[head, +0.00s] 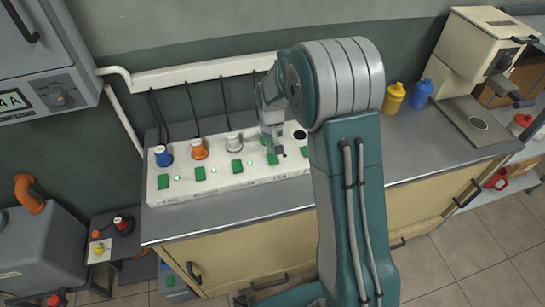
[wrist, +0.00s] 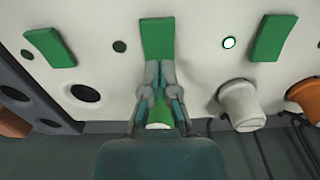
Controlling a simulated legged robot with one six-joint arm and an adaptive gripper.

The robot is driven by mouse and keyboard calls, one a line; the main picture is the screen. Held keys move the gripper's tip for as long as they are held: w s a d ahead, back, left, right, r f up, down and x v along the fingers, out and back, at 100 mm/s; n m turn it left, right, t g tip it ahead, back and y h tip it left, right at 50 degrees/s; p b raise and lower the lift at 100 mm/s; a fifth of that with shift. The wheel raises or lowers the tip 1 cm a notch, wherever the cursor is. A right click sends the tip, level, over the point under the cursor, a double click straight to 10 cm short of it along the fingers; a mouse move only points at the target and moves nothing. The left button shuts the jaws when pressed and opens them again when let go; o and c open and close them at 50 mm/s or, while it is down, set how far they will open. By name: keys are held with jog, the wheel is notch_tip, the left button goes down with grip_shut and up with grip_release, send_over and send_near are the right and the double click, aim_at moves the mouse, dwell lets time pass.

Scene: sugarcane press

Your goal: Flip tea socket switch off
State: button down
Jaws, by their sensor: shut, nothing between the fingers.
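The white socket strip (head: 222,185) lies on the counter with a row of green switches. In the wrist view my gripper (wrist: 160,66) is shut and empty, its tips at the near edge of one green switch (wrist: 156,40); contact is unclear. The round indicator (wrist: 119,46) left of that switch is dark. A lit indicator (wrist: 229,43) is on its right, beside another green switch (wrist: 271,38). A green-topped part (wrist: 158,116) shows partly behind the fingers. In the head view my gripper (head: 277,150) is over the strip's right part. No tea label is readable.
Blue (head: 163,156), orange (head: 199,149) and white (head: 234,142) plugs stand in the strip, with cables behind. An empty round hole (wrist: 86,93) is left of the fingers in the wrist view. Yellow (head: 394,97) and blue (head: 419,94) bottles stand at right.

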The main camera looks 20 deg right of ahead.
aim_at(271, 155)
jog(key=shift+r, duration=2.8)
jog(key=shift+s+r, duration=0.1)
jog(key=shift+r, duration=0.2)
jog(key=s+r+t, duration=0.2)
jog(key=s+r, duration=0.4)
jog(key=r, duration=0.3)
jog(key=s+r+t, duration=0.1)
jog(key=s+r, duration=0.2)
jog(key=s, duration=0.7)
jog(key=s+r+t, duration=0.2)
jog(key=s+r, duration=0.2)
jog(key=s, duration=0.7)
jog(key=shift+s+r+t, duration=0.25)
jog(key=shift+r+t, duration=0.05)
